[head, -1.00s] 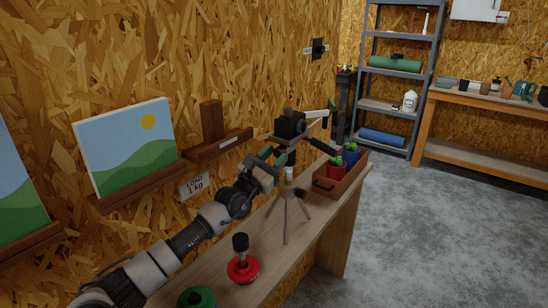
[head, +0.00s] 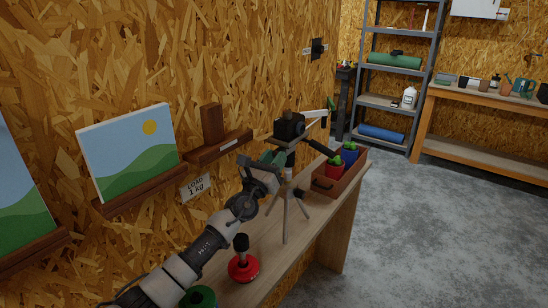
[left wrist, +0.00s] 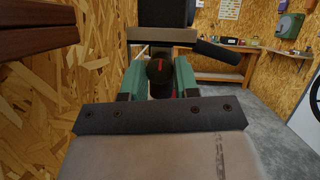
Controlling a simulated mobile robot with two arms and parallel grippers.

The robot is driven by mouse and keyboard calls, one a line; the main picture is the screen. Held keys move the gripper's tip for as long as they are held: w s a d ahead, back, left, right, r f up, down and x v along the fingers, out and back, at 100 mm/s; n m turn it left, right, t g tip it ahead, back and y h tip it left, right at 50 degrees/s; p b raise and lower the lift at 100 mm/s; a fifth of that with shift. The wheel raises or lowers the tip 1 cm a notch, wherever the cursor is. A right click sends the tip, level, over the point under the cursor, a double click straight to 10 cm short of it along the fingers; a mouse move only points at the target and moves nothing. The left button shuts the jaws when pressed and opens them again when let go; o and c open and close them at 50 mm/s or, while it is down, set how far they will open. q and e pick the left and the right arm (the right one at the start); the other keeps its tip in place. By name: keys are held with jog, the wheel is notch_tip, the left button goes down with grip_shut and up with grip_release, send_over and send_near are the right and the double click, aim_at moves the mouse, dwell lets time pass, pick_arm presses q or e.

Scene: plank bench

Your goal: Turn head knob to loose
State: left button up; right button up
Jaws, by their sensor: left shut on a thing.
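The tripod (head: 287,210) stands on the plank bench with a black camera-like block (head: 289,126) on its head plate. In the left wrist view the head knob (left wrist: 160,78) is dark and round, with a short slanted red mark. My left gripper (head: 275,159) reaches the tripod head from the left. In the left wrist view its green fingers (left wrist: 158,82) are on either side of the knob, shut on it. The knob is hidden in the head view. The pan handle (head: 322,149) points right from the head. My right gripper is not in view.
A red-based object with a black knob (head: 243,267) and a green round object (head: 199,297) are on the near bench. A brown tray (head: 349,176) with red and blue items stands right of the tripod. A picture (head: 128,150) and a small shelf (head: 220,146) are at the wall.

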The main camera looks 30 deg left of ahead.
pick_arm(q)
jog(key=o, duration=0.9)
jog(key=shift+o, duration=0.2)
jog(key=shift+s, duration=0.1)
jog(key=b+v, duration=0.1)
jog(key=v, duration=0.9)
jog(key=shift+s, duration=0.3)
jog(key=shift+f, duration=0.15)
